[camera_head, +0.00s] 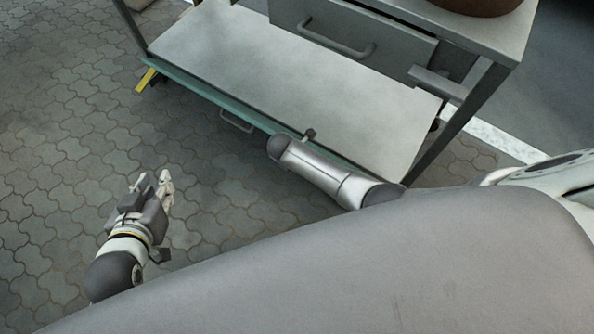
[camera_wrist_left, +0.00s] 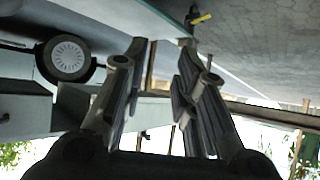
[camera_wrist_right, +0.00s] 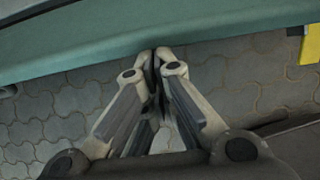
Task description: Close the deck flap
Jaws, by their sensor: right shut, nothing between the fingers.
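The pale lower deck (camera_head: 285,75) of the cart lies level. A teal panel (camera_head: 200,93) runs along its front edge, apparently the deck flap; its angle is hard to judge. A thin handle (camera_head: 236,121) shows just below it. In the right wrist view, the teal panel (camera_wrist_right: 200,35) spans the top. My right gripper (camera_wrist_right: 157,57) is shut and empty, its tips at the panel's lower edge; contact is unclear. It is hidden in the head view. My left gripper (camera_head: 153,181) is open and empty over the paving, in front of the panel. Its parted fingers (camera_wrist_left: 161,45) show in the left wrist view.
A grey drawer (camera_head: 350,40) with a bar handle hangs under the cart's top, where a brown pot (camera_head: 475,4) stands. A yellow piece (camera_head: 146,80) is at the cart's left end. A wheel (camera_wrist_left: 68,58) shows in the left wrist view. Paving at left is clear.

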